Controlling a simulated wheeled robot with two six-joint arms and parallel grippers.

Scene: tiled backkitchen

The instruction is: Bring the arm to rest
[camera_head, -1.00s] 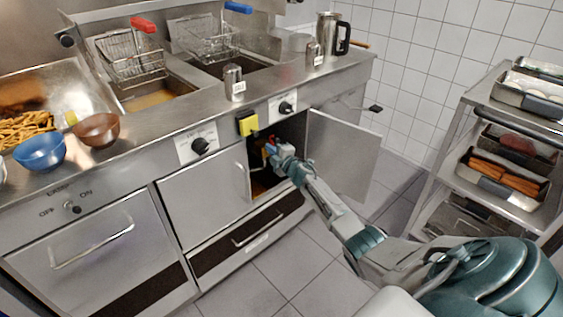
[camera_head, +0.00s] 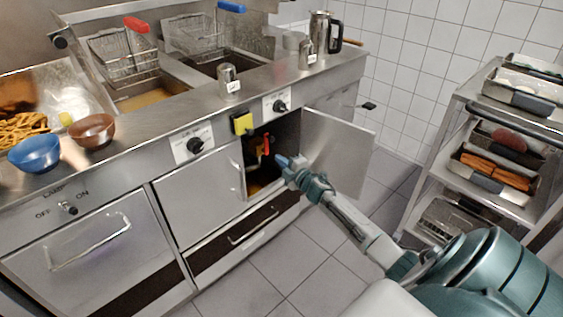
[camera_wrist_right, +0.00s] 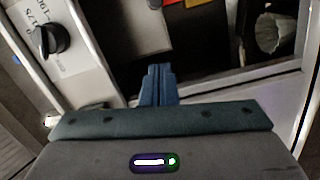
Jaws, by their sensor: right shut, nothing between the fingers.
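My right gripper (camera_head: 282,161) is at the opening of the cabinet under the fryer, its blue fingers together and empty. In the right wrist view the shut fingers (camera_wrist_right: 158,84) point toward the dark cabinet opening. A red-handled part (camera_head: 266,145) shows inside the cabinet, a short way left of the fingertips and apart from them. The right arm reaches in from the lower right of the head view. My left gripper is in neither view.
The open cabinet door (camera_head: 338,153) stands just right of my right gripper. A wheeled rack with trays (camera_head: 492,178) stands at the right. The steel counter (camera_head: 150,125) holds bowls and shakers. Tiled floor (camera_head: 300,262) is clear between fryer and arm.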

